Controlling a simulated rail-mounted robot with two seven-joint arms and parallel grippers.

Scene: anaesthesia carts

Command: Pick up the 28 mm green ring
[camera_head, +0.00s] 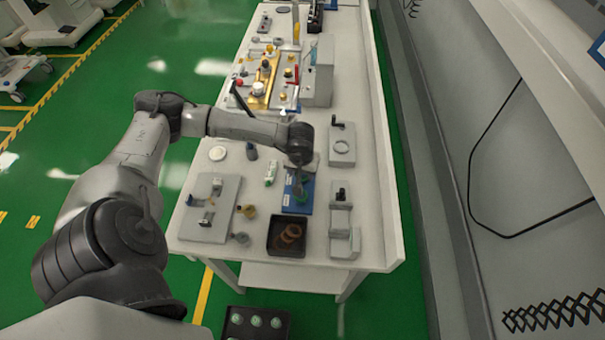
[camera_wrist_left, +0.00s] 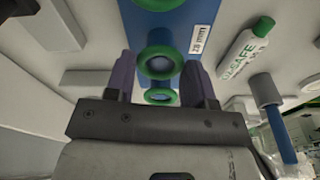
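A blue board (camera_head: 290,208) lies near the front of the table in the head view, partly under my left gripper (camera_head: 298,188). In the left wrist view the blue board (camera_wrist_left: 178,32) carries green rings: one cut off at the top edge (camera_wrist_left: 160,4), one in the middle (camera_wrist_left: 160,50), one lower down (camera_wrist_left: 160,91). My left gripper's two fingers (camera_wrist_left: 158,84) are apart, on either side of the lower rings, with nothing visibly held. Whether they touch the board is unclear. My right gripper is not in view.
A black tray (camera_head: 287,252) with brown rings sits in front of the board. Grey fixtures stand left (camera_head: 218,190) and right (camera_head: 342,220). A white-and-green tube (camera_wrist_left: 245,48) lies beside the board. More equipment fills the table's far end.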

